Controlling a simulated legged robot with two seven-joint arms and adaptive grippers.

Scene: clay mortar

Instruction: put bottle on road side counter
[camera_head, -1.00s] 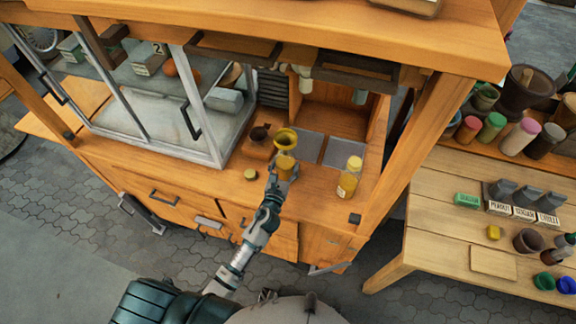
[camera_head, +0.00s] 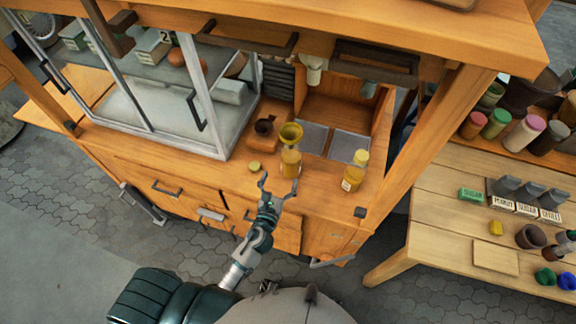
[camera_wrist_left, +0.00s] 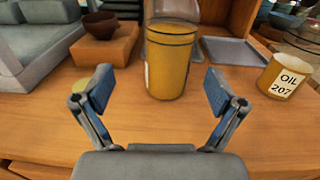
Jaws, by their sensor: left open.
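A yellow bottle (camera_head: 290,163) stands upright on the wooden counter (camera_head: 205,180) of the stall. It also shows in the left wrist view (camera_wrist_left: 172,65), straight ahead of the fingers, its top cut off. A yellow funnel (camera_head: 291,133) appears at its top in the head view; I cannot tell whether it rests on the bottle or stands behind. My left gripper (camera_head: 278,183) is open and empty, just in front of the bottle and apart from it. In the left wrist view its two fingers (camera_wrist_left: 160,90) are spread wide. My right gripper is not in view.
A second bottle (camera_head: 355,172), labelled OIL 207 (camera_wrist_left: 285,75), stands to the right. A small yellow lid (camera_head: 254,166) and a dark bowl on a wooden block (camera_head: 263,138) are to the left. Grey trays (camera_head: 345,146) lie behind. A glass case (camera_head: 150,95) bounds the left.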

